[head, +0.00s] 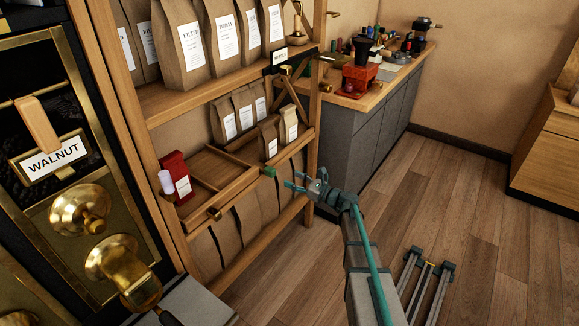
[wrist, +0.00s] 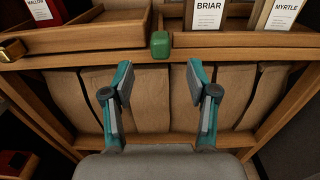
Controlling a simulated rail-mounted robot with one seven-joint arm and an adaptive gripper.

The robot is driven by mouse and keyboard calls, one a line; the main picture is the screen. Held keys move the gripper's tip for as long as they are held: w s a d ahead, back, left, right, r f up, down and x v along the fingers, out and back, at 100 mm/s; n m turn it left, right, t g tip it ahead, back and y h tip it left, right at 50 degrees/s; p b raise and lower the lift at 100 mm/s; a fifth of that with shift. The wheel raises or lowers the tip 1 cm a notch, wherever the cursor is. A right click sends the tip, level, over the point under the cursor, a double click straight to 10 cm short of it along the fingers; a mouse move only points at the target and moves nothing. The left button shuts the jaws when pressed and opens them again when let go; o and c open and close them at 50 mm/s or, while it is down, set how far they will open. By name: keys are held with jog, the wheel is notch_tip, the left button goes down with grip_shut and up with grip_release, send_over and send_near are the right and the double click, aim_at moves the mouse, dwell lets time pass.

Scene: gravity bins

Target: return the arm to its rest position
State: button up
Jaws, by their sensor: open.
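My gripper (head: 293,182) is on the end of my extended arm, in front of the wooden shelf unit at its lower tray shelf. In the wrist view my gripper (wrist: 158,85) has its two teal-and-grey fingers spread wide apart, with nothing between them. A small green block (head: 268,171) is on the front edge of the tray shelf, just ahead of the fingertips. The green block also shows in the wrist view (wrist: 160,46), beyond the fingers and apart from them.
The tray shelf (head: 208,167) holds a red bag (head: 175,177) and several brown bags. Brown bags hang below the shelf's front rail. A grey counter (head: 365,140) stands behind. Open wooden floor (head: 480,190) lies to the right. A brass-fitted panel with a WALNUT label (head: 53,158) is at left.

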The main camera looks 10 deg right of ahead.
jog(key=s+a+f+n+g+h, duration=0.3)
jog(key=s+f+n+g+h, duration=0.55)
jog(key=s+f+n, duration=1.25)
jog(key=s+d+f+n+g+h, duration=0.1)
jog(key=s+d+f+n+g, duration=0.1)
jog(key=s, duration=1.2)
jog(key=s+d+f+n+g+h, duration=0.1)
jog(key=s+f+g, duration=0.4)
jog(key=s, duration=0.9)
jog(key=s+d+f+n+g+h+p, duration=0.1)
jog(key=s+f, duration=0.5)
jog(key=s, duration=0.8)
jog(key=shift+d+f+n+g+h, duration=0.4)
jog(key=shift+d+n+g+h, duration=0.45)
jog(key=shift+d+g, duration=0.4)
